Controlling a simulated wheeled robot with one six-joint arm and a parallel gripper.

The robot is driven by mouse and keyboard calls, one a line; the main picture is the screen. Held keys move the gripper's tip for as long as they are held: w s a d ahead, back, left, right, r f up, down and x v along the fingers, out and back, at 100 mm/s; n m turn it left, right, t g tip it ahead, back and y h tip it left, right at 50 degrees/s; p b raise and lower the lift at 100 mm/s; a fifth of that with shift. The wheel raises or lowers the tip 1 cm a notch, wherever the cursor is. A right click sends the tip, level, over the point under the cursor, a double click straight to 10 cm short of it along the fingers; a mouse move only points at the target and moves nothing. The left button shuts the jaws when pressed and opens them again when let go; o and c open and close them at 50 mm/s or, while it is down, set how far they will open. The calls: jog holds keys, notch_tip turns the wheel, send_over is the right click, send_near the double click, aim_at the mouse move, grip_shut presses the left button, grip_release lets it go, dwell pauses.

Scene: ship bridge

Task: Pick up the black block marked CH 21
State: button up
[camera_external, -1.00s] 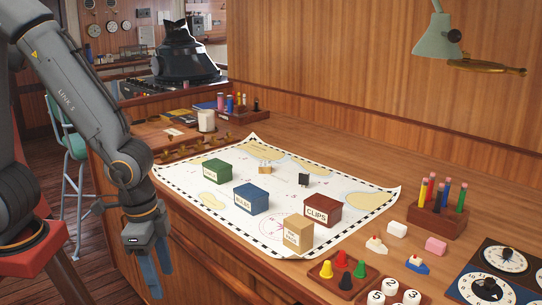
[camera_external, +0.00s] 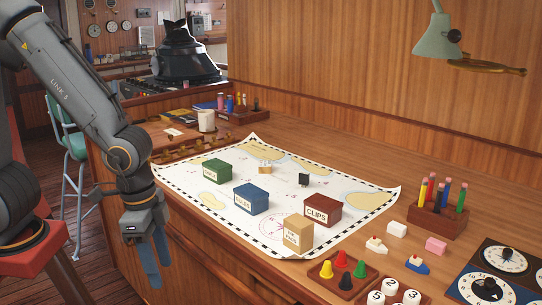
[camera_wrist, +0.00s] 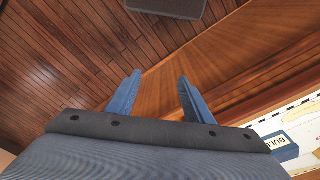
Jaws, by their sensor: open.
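A small black block (camera_external: 304,180) stands on the chart toward its back right, behind the red CLIPS box. Its marking is too small to read from here. My gripper (camera_external: 156,268) hangs in front of the desk's front edge, low and to the left of the chart, well apart from the block. In the wrist view the two blue fingers (camera_wrist: 158,95) are spread with nothing between them. The wrist view does not show the black block.
On the chart (camera_external: 370,198) stand a green box (camera_external: 217,170), a blue box (camera_external: 251,199), a red CLIPS box (camera_external: 321,210), a tan box (camera_external: 298,233) and a small tan block (camera_external: 265,168). A pencil holder (camera_external: 437,218) stands to the right. The chart's middle has bare room.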

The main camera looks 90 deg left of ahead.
notch_tip(320, 180, up, 12)
jog(key=w+a+r+n+y+b, duration=0.1)
jog(key=w+a+n, duration=0.2)
jog(key=w+a, duration=0.4)
jog(key=w+a+r+n, duration=0.2)
jog(key=w+a, duration=0.3)
jog(key=w, duration=0.4)
jog(key=n+y+b, duration=0.2)
jog(key=n+y, duration=0.1)
jog(key=n, duration=0.6)
send_over(304, 173)
jog(key=s+d, duration=0.1)
jog(key=d, duration=0.1)
notch_tip(304, 173, down, 4)
jog(key=r, duration=0.1)
jog(key=p+x, duration=0.1)
jog(key=x, duration=0.3)
jog(key=d+p+x, duration=0.1)
jog(key=x, duration=0.3)
jog(key=d+p+x, duration=0.1)
jog(key=x, duration=0.3)
jog(key=shift+s+a+f+p, duration=0.1)
jog(key=shift+f+p, duration=0.2)
jog(key=shift+f, duration=0.35)
jog(key=c, duration=1.1)
